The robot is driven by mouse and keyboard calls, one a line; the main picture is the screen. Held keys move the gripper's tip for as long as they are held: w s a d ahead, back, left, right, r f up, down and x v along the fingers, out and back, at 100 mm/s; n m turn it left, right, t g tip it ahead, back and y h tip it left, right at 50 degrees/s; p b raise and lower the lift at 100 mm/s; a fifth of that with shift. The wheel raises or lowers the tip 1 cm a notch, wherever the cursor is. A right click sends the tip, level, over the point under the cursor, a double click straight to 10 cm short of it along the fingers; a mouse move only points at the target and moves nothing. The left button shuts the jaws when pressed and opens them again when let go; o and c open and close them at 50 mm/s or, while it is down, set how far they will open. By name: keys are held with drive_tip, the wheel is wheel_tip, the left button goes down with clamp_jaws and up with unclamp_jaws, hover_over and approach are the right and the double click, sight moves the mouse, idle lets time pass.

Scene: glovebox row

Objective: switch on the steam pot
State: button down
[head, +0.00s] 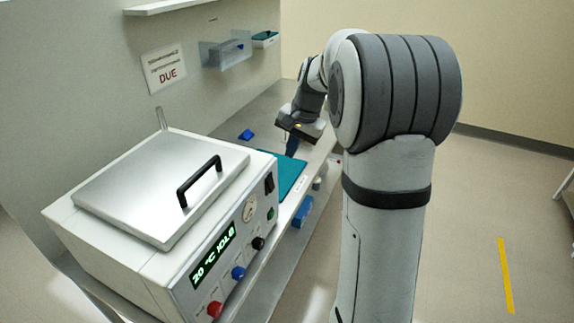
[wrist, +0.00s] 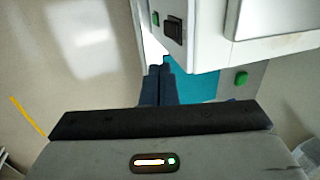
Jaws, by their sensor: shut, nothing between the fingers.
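The steam pot (head: 150,240) is a white box at the left of the head view, with a closed steel lid (head: 165,190) and a black handle. Its front panel has a lit display (head: 213,257), a round gauge, and red, blue and black knobs. A black rocker switch (head: 269,184) sits at the panel's far end, with a green button or lamp (head: 271,213) below it. The wrist view shows the switch (wrist: 173,29) and green part (wrist: 155,18) too. My gripper (head: 291,147) is shut and empty, beyond the pot and apart from the switch; its dark fingertips (wrist: 159,72) show in the wrist view.
A teal mat (head: 290,175) lies on the bench beyond the pot. A blue object (head: 246,135) lies near the wall, and another (head: 302,212) is at the bench front. A wall holder (head: 225,52) and a "DUE" sign (head: 164,67) are behind. Open floor lies to the right.

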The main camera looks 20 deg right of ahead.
drive_tip(key=shift+a+v, duration=0.1)
drive_tip(key=shift+v, duration=0.7)
drive_tip(key=shift+a+v, duration=0.15)
drive_tip(key=shift+v, duration=0.65)
drive_tip(key=shift+w, duration=0.15)
drive_tip(key=s+a+f+n, duration=0.1)
drive_tip(key=s+a+n, duration=0.1)
drive_tip(key=s, duration=0.7)
drive_tip(key=s+a+f+n+h, duration=0.1)
drive_tip(key=s+a+n, duration=0.2)
drive_tip(key=s, duration=0.6)
drive_tip(key=s+a+f+n+t+h, duration=0.1)
drive_tip(key=s+a+f+n, duration=0.1)
drive_tip(key=s, duration=0.7)
drive_tip(key=shift+a+n, duration=0.7)
drive_tip(key=shift+n, duration=0.1)
